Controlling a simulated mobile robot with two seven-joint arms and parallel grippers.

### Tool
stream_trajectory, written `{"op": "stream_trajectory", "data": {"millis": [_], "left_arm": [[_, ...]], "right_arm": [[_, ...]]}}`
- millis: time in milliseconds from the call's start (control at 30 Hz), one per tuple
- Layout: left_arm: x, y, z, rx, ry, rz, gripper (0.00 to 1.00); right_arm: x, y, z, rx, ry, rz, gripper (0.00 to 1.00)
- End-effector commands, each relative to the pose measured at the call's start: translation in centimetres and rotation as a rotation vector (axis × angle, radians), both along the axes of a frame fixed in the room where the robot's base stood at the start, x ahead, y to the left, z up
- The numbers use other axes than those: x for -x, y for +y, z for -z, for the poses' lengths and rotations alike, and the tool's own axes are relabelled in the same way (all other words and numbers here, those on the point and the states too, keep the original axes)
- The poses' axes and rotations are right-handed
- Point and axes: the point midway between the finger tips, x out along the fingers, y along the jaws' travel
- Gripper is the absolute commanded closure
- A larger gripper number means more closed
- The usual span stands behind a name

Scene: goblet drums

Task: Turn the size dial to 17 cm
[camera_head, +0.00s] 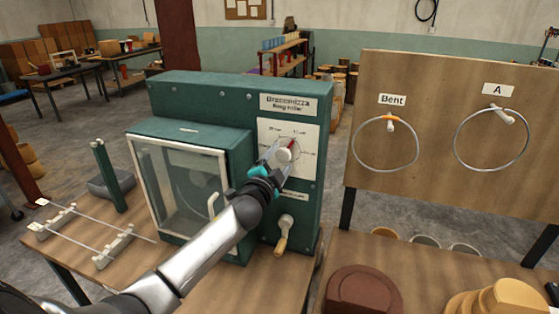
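The size dial (285,155) is a pale knob with a red pointer, on a white plate on the front of the green ring roller (225,90). The pointer tilts up and to the right. The scale numbers are too small to read. My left gripper (277,154) is at the dial, with its fingers up against or around the knob. The arm and fingers hide the lower left of the dial, and I cannot tell whether the fingers are closed on it. My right gripper is not in view.
A glass-fronted door (180,190) is left of the dial, and a crank with a wooden handle (282,240) is below it. Rods lie on a rack (85,232) at left. A board (450,120) with two hanging rings stands at right, behind brown drum parts (360,290).

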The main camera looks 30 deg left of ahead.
Motion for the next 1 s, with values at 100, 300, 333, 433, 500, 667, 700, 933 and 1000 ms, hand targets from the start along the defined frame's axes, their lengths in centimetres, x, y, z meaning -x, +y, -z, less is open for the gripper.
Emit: {"op": "stream_trajectory", "data": {"millis": [100,300,333,433,500,667,700,933,1000], "left_arm": [[0.0,0.0,0.0,0.001,-0.001,-0.001,0.18],[0.0,0.0,-0.1,0.001,-0.002,0.0,0.18],[0.1,0.0,-0.1,0.001,-0.002,0.0,0.18],[0.5,-0.1,-0.1,0.001,-0.002,0.001,0.18],[1.0,-0.3,0.0,0.0,0.0,0.0,0.18],[3.0,-0.8,0.1,0.001,0.0,0.001,0.18],[3.7,-0.9,0.1,0.0,0.001,0.002,0.18],[7.2,-1.8,0.1,0.002,0.0,0.001,0.18],[8.2,-2.0,0.1,0.001,0.001,0.002,0.18]], "right_arm": [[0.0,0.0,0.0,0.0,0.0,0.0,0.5],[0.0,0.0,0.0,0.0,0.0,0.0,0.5],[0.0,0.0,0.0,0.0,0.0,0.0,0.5],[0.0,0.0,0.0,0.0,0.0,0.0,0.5],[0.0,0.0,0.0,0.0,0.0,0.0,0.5],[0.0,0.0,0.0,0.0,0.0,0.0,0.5],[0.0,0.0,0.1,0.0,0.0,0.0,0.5],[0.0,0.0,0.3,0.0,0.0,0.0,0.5],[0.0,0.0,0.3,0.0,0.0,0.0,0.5]]}}
